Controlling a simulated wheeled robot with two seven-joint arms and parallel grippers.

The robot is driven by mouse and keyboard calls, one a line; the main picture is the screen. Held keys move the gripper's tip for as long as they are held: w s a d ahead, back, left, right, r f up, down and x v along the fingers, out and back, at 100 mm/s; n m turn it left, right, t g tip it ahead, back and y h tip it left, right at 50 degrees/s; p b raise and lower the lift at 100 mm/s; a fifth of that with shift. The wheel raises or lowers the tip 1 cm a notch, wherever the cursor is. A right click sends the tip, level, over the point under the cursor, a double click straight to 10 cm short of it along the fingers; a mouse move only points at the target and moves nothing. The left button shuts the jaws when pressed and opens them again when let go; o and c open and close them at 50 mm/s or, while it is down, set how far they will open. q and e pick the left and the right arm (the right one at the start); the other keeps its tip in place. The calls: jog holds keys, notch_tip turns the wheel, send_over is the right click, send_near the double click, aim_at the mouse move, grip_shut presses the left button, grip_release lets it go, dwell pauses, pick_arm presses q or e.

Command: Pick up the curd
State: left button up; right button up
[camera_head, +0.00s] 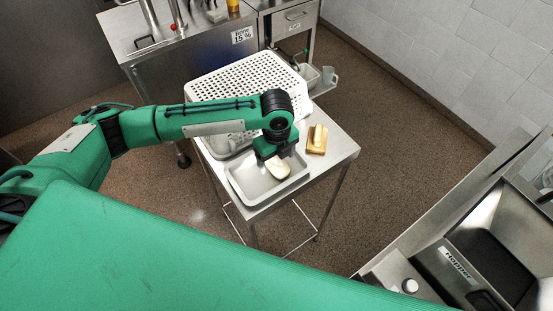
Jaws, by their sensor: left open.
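The curd, a pale cream block (279,170), lies in the light grey tray (240,189) on the small steel table (340,153). My left gripper (274,160) points down right over the curd and hides part of its far side. The gripper is open, though its fingertips are small and dark here, and I cannot tell whether they touch the curd. My right gripper is not in view.
A white perforated basket (233,83) stands behind the tray. A yellow-brown block (317,139) sits on the table right of the tray. A steel cabinet (205,61) is at the back, and a hopper machine (457,264) is at the lower right.

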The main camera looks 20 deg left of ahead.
pick_arm(q)
jog(key=shift+f, duration=0.45)
jog(key=c, duration=1.1)
jog(key=shift+c, duration=0.4)
jog(key=shift+r, duration=0.15)
